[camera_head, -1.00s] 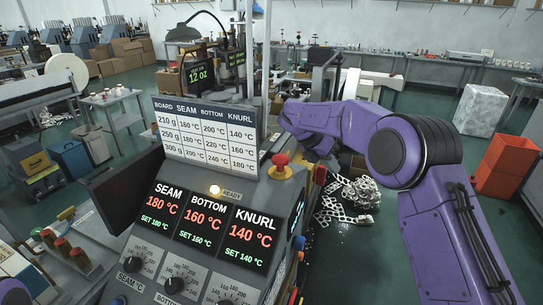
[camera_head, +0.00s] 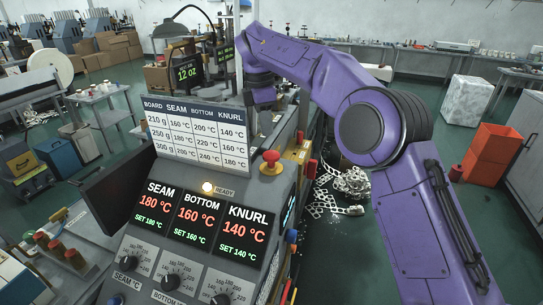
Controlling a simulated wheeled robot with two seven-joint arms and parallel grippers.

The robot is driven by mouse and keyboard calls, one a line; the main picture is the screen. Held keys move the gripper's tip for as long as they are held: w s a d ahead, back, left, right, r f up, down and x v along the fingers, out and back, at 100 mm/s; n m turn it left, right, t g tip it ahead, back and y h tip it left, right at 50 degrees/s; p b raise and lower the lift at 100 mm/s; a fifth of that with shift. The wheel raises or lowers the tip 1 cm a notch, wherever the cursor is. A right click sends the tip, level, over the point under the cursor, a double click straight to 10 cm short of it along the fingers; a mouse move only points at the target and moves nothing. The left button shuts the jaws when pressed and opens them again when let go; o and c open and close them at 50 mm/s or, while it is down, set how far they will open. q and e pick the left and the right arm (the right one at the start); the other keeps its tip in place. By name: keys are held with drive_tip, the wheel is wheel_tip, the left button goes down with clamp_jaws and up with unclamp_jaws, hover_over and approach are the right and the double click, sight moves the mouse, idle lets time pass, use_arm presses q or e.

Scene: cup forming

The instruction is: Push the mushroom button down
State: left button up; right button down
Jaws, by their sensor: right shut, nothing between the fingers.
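The red mushroom button (camera_head: 271,159) stands on the right side of the sloping grey control panel (camera_head: 262,190). It is a round red cap on a stem and shows clear of my arm. My purple right arm reaches over from the right, and its wrist bends down above and behind the button. The right gripper (camera_head: 264,118) is small and dark in the picture, just right of the temperature chart. It is shut and empty, apart from the button's cap.
The temperature chart (camera_head: 196,138) stands upright behind the panel, left of the button. The lit READY lamp (camera_head: 208,187), displays and knobs (camera_head: 170,282) lie left of and below it. A red part (camera_head: 310,168) and scrap strips on the floor (camera_head: 340,190) lie to the right.

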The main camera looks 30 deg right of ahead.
sight(270, 153)
drive_tip(key=shift+s+d+f, duration=0.1)
drive_tip(key=shift+d+f, duration=0.05)
drive_tip(key=shift+f, duration=1.45)
drive_tip(key=shift+d+f, duration=0.15)
drive_tip(key=shift+f, duration=1.4)
drive_tip(key=shift+w+a+r, duration=0.2)
drive_tip(key=shift+a, duration=0.35)
drive_tip(key=shift+w+a+r, duration=0.15)
drive_tip(key=shift+a, duration=0.4)
drive_tip(key=shift+r, duration=0.1)
drive_tip(key=shift+d, duration=0.15)
drive_tip(key=shift+r, duration=0.1)
